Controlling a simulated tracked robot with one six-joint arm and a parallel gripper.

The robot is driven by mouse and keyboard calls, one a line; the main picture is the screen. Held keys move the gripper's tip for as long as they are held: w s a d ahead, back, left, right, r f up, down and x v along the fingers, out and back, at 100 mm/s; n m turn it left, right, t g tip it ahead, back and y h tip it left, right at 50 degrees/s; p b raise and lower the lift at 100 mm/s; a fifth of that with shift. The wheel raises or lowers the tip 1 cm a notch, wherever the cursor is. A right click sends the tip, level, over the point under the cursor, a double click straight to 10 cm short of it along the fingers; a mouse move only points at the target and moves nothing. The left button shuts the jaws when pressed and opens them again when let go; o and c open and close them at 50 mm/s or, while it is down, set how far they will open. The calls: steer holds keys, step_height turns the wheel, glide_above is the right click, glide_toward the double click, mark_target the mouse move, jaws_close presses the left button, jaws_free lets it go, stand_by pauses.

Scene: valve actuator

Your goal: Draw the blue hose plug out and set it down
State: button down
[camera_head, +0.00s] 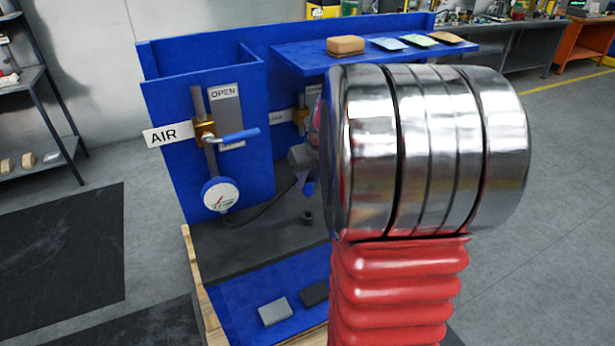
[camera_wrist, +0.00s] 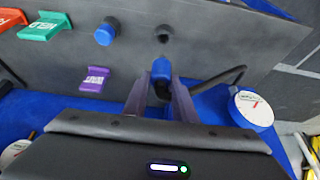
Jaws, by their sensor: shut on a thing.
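The blue hose plug (camera_wrist: 161,69) shows in the wrist view between the two fingers of my gripper (camera_wrist: 160,92), which is shut on it. A black hose (camera_wrist: 215,78) runs from the plug toward a round white gauge (camera_wrist: 251,108). A dark round socket (camera_wrist: 164,34) lies just above the plug in the picture, and the plug looks apart from it. In the head view my wrist hides much of my gripper (camera_head: 304,172); a small blue part shows below it, above a dark grey deck (camera_head: 250,245).
In the wrist view, another blue round part (camera_wrist: 107,32), a green tag (camera_wrist: 45,26) and a purple tag (camera_wrist: 95,79) are nearby. In the head view, a valve with a blue lever (camera_head: 238,135) stands left, and a blue tray (camera_head: 235,300) with a grey block (camera_head: 274,312) lies in front.

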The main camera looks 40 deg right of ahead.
mark_target(308, 193)
steer(key=shift+f, duration=2.55)
steer(key=shift+f, duration=1.6)
steer(key=c, duration=1.4)
jaws_free()
steer(key=shift+r, duration=0.1)
steer(key=v, duration=1.3)
steer(key=shift+s+r, duration=0.2)
